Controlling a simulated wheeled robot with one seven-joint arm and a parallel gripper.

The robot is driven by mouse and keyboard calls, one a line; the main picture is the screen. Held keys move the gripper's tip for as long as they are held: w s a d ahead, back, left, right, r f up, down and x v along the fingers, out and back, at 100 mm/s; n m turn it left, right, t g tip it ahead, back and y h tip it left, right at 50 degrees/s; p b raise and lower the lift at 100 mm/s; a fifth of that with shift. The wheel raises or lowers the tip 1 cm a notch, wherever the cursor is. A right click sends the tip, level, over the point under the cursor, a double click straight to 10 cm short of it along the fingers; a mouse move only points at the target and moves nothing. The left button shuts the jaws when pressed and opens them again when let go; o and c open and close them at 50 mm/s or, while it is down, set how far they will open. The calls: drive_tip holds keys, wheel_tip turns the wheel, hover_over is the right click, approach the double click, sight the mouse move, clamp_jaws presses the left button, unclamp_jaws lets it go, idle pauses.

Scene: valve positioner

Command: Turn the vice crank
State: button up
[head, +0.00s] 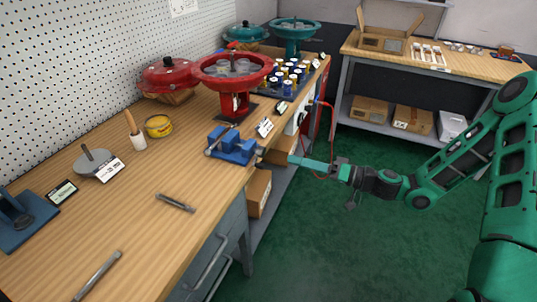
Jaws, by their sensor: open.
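The blue vice (231,147) sits on the wooden workbench near its front edge. A grey bar shows at the vice's left side. A small grey part at its right end, by the bench edge, may be the crank (261,152), but it is too small to tell clearly. My gripper (291,160) reaches in from the right, just past the bench edge, with its teal fingers pointing left toward the vice's right end. It is open and appears empty. I cannot tell whether the fingertips touch the crank.
A red round stand (234,75) and a red lidded pot (168,76) stand behind the vice. A yellow tin (158,126) and loose tools lie to the left. Cardboard boxes (258,190) sit below the bench edge. The green floor (330,245) in front is clear.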

sight(264, 153)
drive_tip(key=x, duration=1)
drive_tip(key=shift+a, duration=0.25)
drive_tip(key=shift+c, duration=0.2)
drive_tip(key=shift+f, duration=0.1)
drive_tip(key=c, duration=1)
